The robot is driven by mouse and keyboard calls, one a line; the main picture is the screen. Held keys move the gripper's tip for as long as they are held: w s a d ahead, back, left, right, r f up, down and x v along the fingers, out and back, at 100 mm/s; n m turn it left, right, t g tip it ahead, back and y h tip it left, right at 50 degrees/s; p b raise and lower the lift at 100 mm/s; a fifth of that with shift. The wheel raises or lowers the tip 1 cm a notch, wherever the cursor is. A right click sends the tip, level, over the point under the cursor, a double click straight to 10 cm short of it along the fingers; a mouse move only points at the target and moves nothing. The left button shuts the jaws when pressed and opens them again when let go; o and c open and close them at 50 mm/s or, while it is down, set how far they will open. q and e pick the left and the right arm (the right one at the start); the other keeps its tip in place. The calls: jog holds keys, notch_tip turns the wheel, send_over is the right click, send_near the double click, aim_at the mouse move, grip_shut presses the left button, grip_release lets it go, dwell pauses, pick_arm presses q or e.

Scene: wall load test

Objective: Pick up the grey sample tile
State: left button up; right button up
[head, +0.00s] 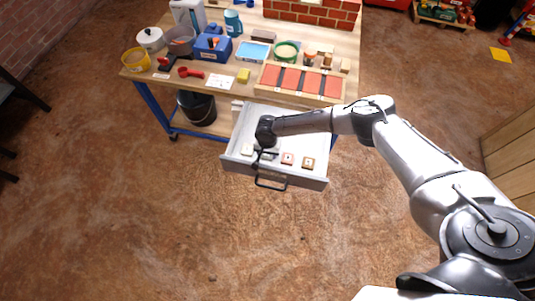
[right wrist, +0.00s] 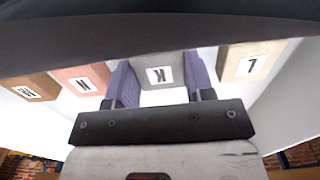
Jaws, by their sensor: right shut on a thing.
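The grey sample tile (right wrist: 159,72) has a white label with a dark letter and lies between the purple-padded fingers of my right gripper (right wrist: 160,85). The gripper is shut on it. In the head view my right gripper (head: 264,153) reaches down into the open drawer (head: 240,133) and partly hides the grey tile. I cannot tell whether the tile touches the drawer floor. A beige tile (right wrist: 252,62) is on one side of it. A pink tile (right wrist: 84,79) and a brown tile (right wrist: 32,88) are on the other. My left gripper is not in view.
The drawer's front wall with a dark handle (head: 271,184) is close to my gripper. Above the drawer, the workbench (head: 215,92) holds a tray of red panels (head: 300,80), a blue toolbox (head: 213,45) and tubs. The floor in front is clear.

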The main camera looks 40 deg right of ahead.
jog(key=shift+c, duration=0.7)
jog(key=shift+r+p, duration=0.45)
jog(key=shift+r, duration=0.15)
jog(key=r+p, duration=0.3)
jog(key=r, duration=0.1)
jog(key=shift+s+d, duration=0.2)
jog(key=shift+s, duration=0.15)
jog(key=s+d+r+p, duration=0.5)
jog(key=s+r, duration=0.1)
jog(key=s, duration=0.3)
jog(key=shift+s+p, duration=0.3)
jog(key=shift+s, duration=0.1)
